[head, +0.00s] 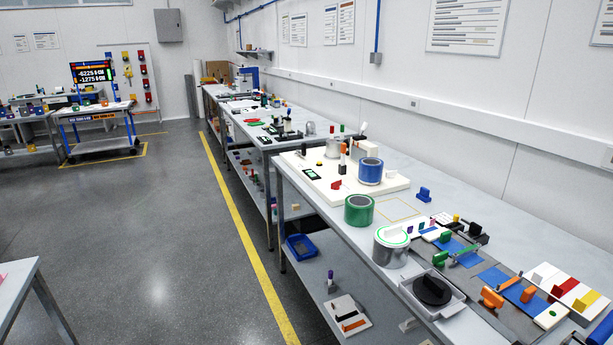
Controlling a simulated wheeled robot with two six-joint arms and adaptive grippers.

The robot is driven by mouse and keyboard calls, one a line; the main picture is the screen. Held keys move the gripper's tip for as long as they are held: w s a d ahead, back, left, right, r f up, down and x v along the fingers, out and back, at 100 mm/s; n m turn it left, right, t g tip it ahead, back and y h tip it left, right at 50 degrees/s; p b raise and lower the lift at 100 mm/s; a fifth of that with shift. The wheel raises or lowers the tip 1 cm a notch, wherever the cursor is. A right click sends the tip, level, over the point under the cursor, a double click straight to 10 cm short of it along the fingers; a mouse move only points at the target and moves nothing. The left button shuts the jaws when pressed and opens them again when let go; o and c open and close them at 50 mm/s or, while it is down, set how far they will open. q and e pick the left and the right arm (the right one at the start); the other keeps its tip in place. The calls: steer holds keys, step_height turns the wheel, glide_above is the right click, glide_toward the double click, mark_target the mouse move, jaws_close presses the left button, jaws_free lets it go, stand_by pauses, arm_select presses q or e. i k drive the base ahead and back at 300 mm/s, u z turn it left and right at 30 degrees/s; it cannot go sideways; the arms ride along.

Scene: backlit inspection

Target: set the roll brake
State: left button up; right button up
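I cannot make out for certain which part is the roll brake. Several roll-like cylinders stand on the long workbench: a blue one (370,172), a green one (358,211) and a silver one with a pale green-ringed top (391,247). The blue one stands on a white board (391,188) that also carries upright pegs and a red block (336,185). In front of the silver cylinder a black round knob-like disc (432,290) sits in a grey tray (466,303). Neither of my grippers shows in the head view.
An orange clamp-like piece (491,298), a green handled piece (467,259) and a white board with coloured strips (566,290) crowd the bench's near right. A wall rail (413,102) runs behind. The floor left of the yellow line (243,211) is open; a wheeled cart (100,146) stands far left.

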mark_target(335, 185)
steer(key=u, duration=0.35)
steer(key=i, duration=2)
steer(key=z, duration=0.8)
